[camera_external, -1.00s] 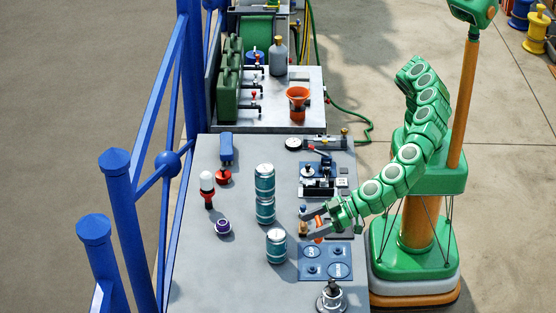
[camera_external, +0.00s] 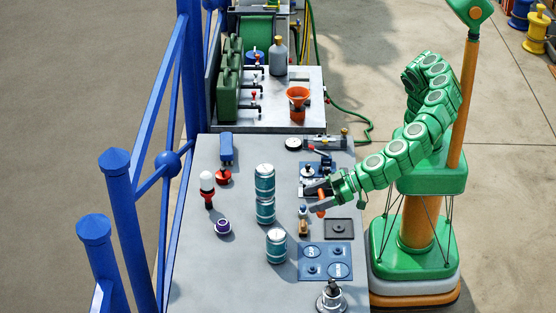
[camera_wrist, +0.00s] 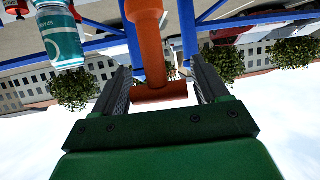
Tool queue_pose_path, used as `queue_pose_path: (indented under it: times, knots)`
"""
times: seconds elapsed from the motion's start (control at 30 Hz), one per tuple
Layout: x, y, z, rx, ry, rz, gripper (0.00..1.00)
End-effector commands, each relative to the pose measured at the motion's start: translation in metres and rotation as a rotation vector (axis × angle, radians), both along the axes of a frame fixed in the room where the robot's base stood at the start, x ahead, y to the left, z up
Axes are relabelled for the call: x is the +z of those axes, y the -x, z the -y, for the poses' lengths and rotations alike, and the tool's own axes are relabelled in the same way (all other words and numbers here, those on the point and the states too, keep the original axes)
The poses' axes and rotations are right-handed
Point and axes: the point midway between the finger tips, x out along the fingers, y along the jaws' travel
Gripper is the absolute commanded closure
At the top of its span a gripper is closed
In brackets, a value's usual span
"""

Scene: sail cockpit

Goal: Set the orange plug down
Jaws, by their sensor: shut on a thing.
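The orange plug (camera_external: 320,205) is held in my gripper (camera_external: 322,196) above the right side of the grey table. In the wrist view the plug (camera_wrist: 148,35) is a long orange shaft with a crosspiece, between the two fingers of my gripper (camera_wrist: 162,75). My gripper is shut on it. A dark square plate (camera_external: 339,229) with a small round centre lies just below the gripper in the picture. A blue panel (camera_external: 325,279) with several ringed round spots lies nearer the camera.
Teal cans (camera_external: 276,246) stand left of the gripper. A small brass-and-blue piece (camera_external: 303,222) stands close by on its left. A blue-and-black device (camera_external: 316,172) is just behind. A metal fitting (camera_external: 331,297) stands at the front. The left side of the table has bare room.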

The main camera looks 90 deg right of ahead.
Motion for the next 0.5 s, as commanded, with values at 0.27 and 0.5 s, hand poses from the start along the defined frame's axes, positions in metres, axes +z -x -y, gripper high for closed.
queue_pose_path:
  times: [0.27,0.5]
  knots:
    - [-0.003,-0.034,0.063,-0.147,0.006,-0.005,0.57]
    - [-0.005,-0.067,0.150,-0.349,0.012,-0.010,0.57]
